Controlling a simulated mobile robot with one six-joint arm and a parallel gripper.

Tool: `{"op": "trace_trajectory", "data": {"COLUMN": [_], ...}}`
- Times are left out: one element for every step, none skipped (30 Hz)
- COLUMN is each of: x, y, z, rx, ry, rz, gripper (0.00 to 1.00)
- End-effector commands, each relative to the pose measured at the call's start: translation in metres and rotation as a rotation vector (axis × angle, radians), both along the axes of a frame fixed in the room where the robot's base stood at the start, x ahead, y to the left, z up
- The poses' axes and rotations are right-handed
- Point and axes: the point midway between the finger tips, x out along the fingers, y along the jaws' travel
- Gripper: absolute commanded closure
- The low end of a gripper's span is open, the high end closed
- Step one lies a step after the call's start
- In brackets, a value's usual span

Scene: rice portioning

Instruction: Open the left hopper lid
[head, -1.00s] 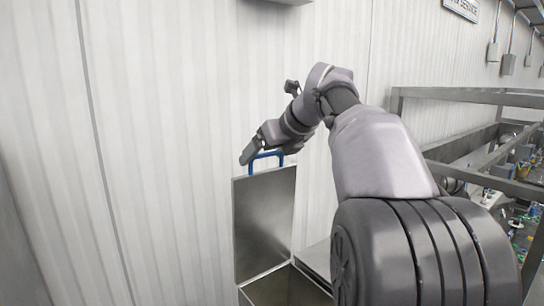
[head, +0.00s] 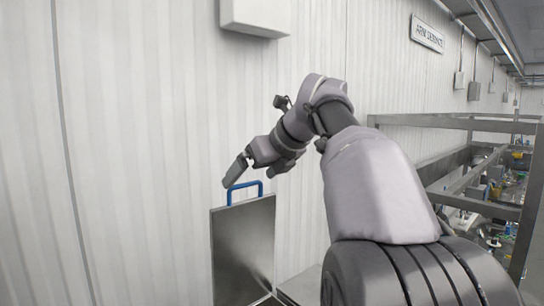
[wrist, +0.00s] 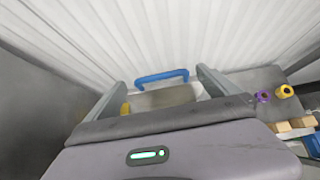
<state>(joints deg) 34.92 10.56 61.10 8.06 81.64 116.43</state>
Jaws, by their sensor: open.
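The left hopper lid (head: 243,245) is a grey metal panel standing upright, raised from the hopper, with a blue handle (head: 245,187) on its top edge. The hopper opening is mostly below the head view. My gripper (head: 255,172) is open, just above and beside the handle. In the wrist view the blue handle (wrist: 162,76) shows between and beyond the two spread fingers (wrist: 162,88), with a gap on each side. Nothing is held.
A ribbed white wall (head: 150,150) stands close behind the lid. A white box (head: 255,15) hangs on it above. Metal frame rails (head: 455,122) run along the right. The wrist view shows purple (wrist: 263,96) and yellow (wrist: 285,91) rings and wooden blocks (wrist: 290,125) at right.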

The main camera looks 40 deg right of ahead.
Motion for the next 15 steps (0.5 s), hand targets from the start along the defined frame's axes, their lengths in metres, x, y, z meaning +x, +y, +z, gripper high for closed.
{"op": "trace_trajectory", "data": {"x": [-0.01, -0.016, -0.024, -0.03, -0.037, -0.045, -0.051, -0.056, -0.063, -0.068, -0.072, -0.077, -0.081, -0.083, -0.087], "y": [-0.001, -0.002, -0.003, -0.003, -0.004, -0.004, -0.004, -0.005, -0.006, -0.006, -0.006, -0.006, -0.007, -0.007, -0.007], "z": [0.009, 0.014, 0.021, 0.026, 0.032, 0.039, 0.043, 0.048, 0.054, 0.058, 0.062, 0.067, 0.069, 0.072, 0.074], "rx": [-0.002, -0.002, -0.002, -0.001, 0.0, -0.002, 0.0, -0.001, -0.001, 0.0, 0.0, -0.001, 0.001, 0.001, 0.001], "ry": [-0.002, -0.002, -0.002, -0.001, -0.001, -0.001, -0.001, 0.0, 0.0, 0.0, 0.0, 0.0, 0.001, 0.001, 0.002], "rz": [-0.002, -0.004, -0.003, -0.003, -0.004, -0.002, -0.004, -0.004, -0.003, -0.003, -0.003, -0.002, -0.002, -0.002, -0.001], "gripper": [0.0, 0.0, 0.0, 0.0, 0.0, 0.0, 0.0, 0.0, 0.0, 0.0, 0.0, 0.0, 0.0, 0.0, 0.0]}}
